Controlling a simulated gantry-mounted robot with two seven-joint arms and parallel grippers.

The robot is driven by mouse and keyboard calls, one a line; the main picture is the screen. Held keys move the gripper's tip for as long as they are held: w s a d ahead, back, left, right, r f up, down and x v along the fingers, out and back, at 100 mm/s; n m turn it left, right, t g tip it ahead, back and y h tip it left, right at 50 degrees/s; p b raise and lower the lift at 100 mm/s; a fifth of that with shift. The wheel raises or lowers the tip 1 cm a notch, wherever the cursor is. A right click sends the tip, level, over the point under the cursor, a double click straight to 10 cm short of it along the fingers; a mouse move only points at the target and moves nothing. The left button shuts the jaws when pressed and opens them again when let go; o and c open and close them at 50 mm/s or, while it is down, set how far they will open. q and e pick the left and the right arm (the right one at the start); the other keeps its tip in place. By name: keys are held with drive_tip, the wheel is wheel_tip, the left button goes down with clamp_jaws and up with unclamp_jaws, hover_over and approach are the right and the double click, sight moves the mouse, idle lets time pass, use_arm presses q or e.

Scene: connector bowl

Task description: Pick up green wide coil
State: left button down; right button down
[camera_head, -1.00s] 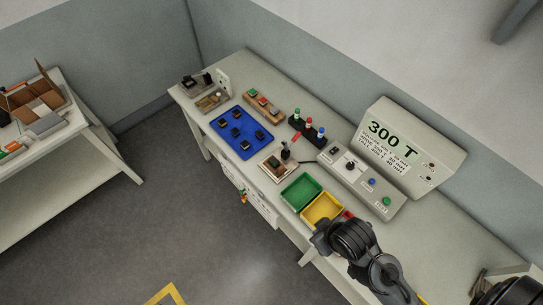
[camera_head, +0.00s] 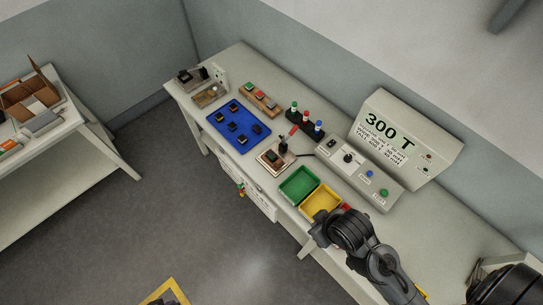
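A wooden holder (camera_head: 262,99) near the back of the bench carries small blocks, one with a green top (camera_head: 249,87). A black rack (camera_head: 304,122) to its right holds upright pieces with green (camera_head: 294,107), red and blue tops. I cannot tell at this size which green piece is the wide coil. My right gripper (camera_head: 317,239) is by the front edge of the bench, beside the yellow bin (camera_head: 321,201) and well apart from both green pieces. Its fingers are too small and dark to tell whether they are open. My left gripper is not clearly in view.
A green bin (camera_head: 298,185) adjoins the yellow bin. A blue tray (camera_head: 223,123) with several black parts, a control box (camera_head: 340,166) and a sloped "300 T" panel (camera_head: 408,135) stand on the bench. A side table (camera_head: 75,150) is at left.

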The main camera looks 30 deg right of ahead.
use_arm(q)
drive_tip(key=c, duration=0.7)
unclamp_jaws()
drive_tip(key=shift+a, duration=0.15)
